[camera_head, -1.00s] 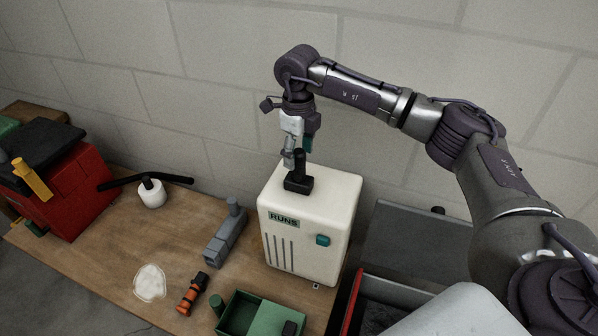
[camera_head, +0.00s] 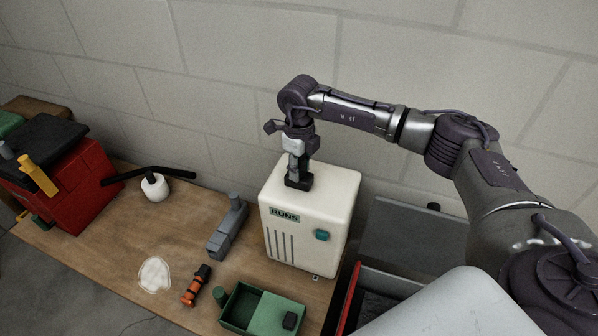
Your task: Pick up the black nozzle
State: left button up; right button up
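The black nozzle (camera_head: 298,182) stands on top of the white heater box (camera_head: 308,215) marked RUNS. Its wide base shows, and its upright stem is mostly hidden by my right gripper. My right gripper (camera_head: 299,167) points down from above, with its fingers at the stem just over the base. The view is too small to tell whether the fingers are closed on the stem or stand open around it. My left gripper is not in view.
On the wooden table (camera_head: 115,240) are a red toolbox (camera_head: 72,192), a white pot with a black handle (camera_head: 155,187), a grey tool (camera_head: 228,232), an orange-black flashlight (camera_head: 196,286) and a green tray (camera_head: 262,310). A brick wall stands behind.

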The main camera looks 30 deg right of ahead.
grip_shut()
jog(key=shift+r, duration=0.1)
jog(key=shift+w+r+b, duration=0.1)
jog(key=shift+r+b, duration=0.3)
jog(key=shift+r, duration=0.1)
notch_tip(320, 180, up, 3)
jog(key=shift+f+b, duration=0.1)
jog(key=shift+b, duration=0.8)
jog(key=s+a+r+b, duration=0.1)
jog(key=s+a+r, duration=0.1)
jog(key=s, duration=0.3)
jog(key=s+a+r+b, duration=0.2)
jog(key=s+r, duration=0.3)
jog(key=shift+s+a, duration=0.4)
